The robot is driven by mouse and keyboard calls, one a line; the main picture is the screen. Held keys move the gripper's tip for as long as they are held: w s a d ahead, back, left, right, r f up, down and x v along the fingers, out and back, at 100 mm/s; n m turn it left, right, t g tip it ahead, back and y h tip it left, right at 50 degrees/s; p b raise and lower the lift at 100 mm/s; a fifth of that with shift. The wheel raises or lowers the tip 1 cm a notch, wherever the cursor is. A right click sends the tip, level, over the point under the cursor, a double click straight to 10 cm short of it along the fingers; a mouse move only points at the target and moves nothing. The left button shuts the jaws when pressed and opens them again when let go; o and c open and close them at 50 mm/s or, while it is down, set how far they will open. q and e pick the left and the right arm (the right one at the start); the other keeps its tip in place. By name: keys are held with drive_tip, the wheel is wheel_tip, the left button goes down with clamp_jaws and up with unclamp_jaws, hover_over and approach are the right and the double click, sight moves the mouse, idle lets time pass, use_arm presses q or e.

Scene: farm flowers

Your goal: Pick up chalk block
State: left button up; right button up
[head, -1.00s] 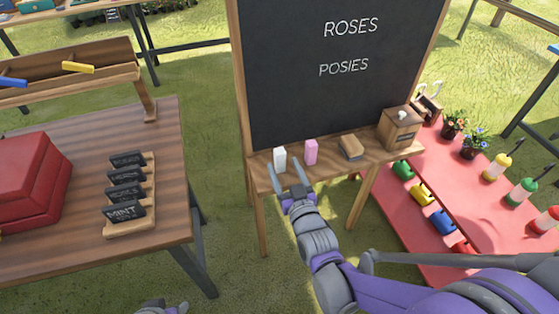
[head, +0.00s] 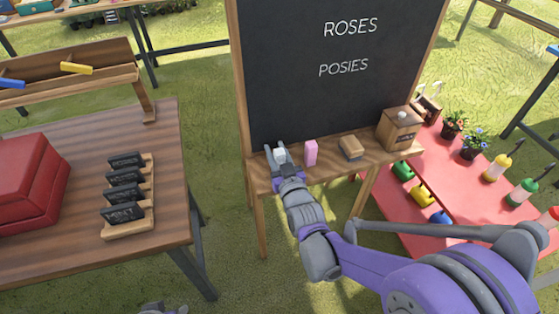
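A white chalk block (head: 281,154) stands upright at the left end of the blackboard's ledge. My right gripper (head: 281,154) is around it, with one finger on each side. The fingers look spread, and I cannot tell whether they touch the chalk. The gripper's body hides the lower part of the block. A pink chalk block (head: 311,152) stands on the ledge just to the right, apart from the gripper. Of my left arm, only a small part (head: 160,308) shows at the bottom edge, and its fingers are not visible.
A blackboard (head: 340,75) reading ROSES and POSIES rises behind the ledge. An eraser (head: 351,148) and a wooden box (head: 400,128) stand farther right on the ledge. A wooden table (head: 165,215) with small signs (head: 124,190) is at left. A red stand (head: 465,205) with pots and bottles is at right.

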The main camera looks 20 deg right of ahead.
clamp_jaws()
drive_tip(key=shift+r, duration=0.1)
drive_tip(key=shift+s+r, duration=0.15)
drive_tip(key=shift+r, duration=0.05)
wheel_tip(320, 180, up, 6)
drive_tip(key=p, duration=0.2)
drive_tip(key=shift+s+r+p, duration=0.1)
drive_tip(key=shift+r+p, duration=0.1)
drive_tip(key=shift+p, duration=0.15)
drive_tip(key=s+p, duration=0.2)
drive_tip(key=s, duration=1.7)
drive_tip(key=shift+s+d, duration=0.25)
drive_tip(key=shift+d, duration=0.1)
